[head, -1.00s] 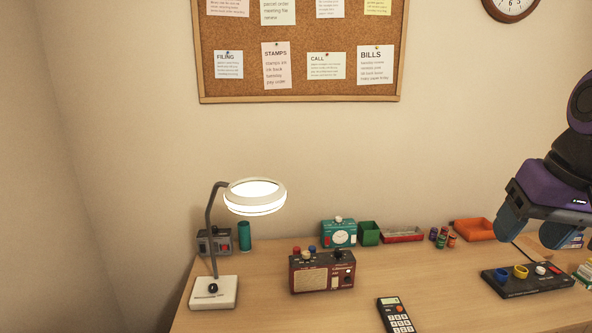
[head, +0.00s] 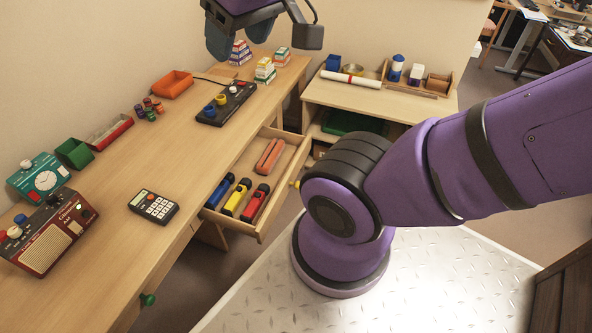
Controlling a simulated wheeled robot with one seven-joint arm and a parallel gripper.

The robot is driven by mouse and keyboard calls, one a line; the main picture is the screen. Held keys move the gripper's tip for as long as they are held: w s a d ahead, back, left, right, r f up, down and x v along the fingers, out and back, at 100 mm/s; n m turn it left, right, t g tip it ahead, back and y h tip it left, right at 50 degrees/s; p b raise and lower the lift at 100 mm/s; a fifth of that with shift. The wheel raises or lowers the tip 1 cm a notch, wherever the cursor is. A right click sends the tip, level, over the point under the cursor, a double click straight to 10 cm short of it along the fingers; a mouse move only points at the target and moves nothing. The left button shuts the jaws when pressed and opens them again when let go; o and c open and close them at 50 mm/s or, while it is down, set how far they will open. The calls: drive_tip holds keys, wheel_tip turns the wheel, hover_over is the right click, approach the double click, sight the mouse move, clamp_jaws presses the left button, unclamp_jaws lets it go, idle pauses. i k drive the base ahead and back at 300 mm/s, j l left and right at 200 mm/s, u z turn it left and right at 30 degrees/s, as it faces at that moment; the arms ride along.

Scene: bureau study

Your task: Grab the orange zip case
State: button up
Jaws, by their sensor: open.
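The case is not covered by my arm.
Blue, yellow and red items (head: 239,197) lie in the drawer's front part. A black panel (head: 226,103), an orange tray (head: 172,84) and a calculator (head: 153,206) are on the desk. A side table (head: 380,97) stands beyond the drawer.

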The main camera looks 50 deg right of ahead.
sight(265, 164)
drive_tip(key=z, duration=0.95)
